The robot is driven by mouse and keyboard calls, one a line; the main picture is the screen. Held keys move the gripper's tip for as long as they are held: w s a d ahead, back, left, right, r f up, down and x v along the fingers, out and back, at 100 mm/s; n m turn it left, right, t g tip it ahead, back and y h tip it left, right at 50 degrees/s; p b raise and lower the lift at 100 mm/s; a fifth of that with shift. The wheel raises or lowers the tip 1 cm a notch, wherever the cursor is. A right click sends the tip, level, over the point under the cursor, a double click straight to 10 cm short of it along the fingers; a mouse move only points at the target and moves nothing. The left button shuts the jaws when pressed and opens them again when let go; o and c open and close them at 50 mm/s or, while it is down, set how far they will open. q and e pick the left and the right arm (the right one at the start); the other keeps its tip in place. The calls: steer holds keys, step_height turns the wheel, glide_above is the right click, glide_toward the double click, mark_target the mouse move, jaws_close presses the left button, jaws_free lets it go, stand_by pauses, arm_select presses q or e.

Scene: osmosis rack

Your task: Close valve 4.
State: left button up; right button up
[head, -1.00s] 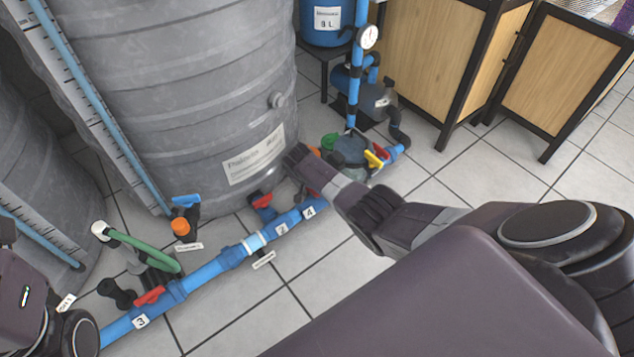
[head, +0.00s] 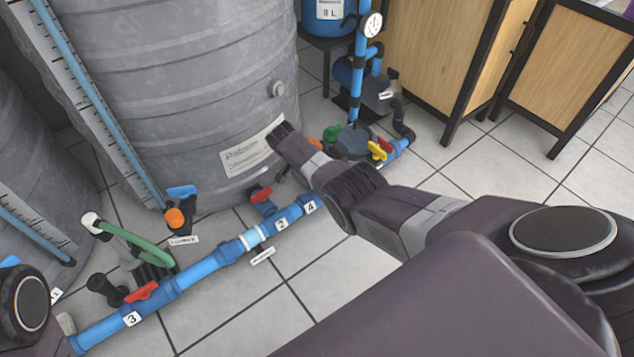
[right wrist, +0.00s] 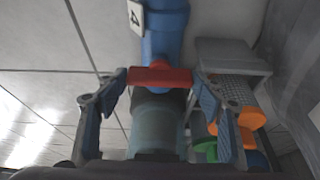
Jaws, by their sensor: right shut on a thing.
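Valve 4's red handle (right wrist: 160,77) shows in the right wrist view, lying crosswise over the blue pipe (right wrist: 165,40) near the "4" label (right wrist: 136,16). My right gripper (right wrist: 162,82) is shut on this handle, with one finger at each end. In the head view my right arm covers the handle and the fingers; the "4" label (head: 310,207) shows just left of the arm. My left arm shows only partly at the left edge, and its fingers are not seen.
A large grey tank (head: 200,90) stands close behind the pipe. Other red handles are at label 2 (head: 261,194) and label 3 (head: 142,291). A yellow-red handle (head: 379,149) and a pump (head: 372,88) lie beyond my arm. Tiled floor (head: 270,310) in front is clear.

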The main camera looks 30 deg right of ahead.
steer(key=o, duration=1.2)
steer(key=shift+c, duration=0.2)
steer(key=v, duration=1.2)
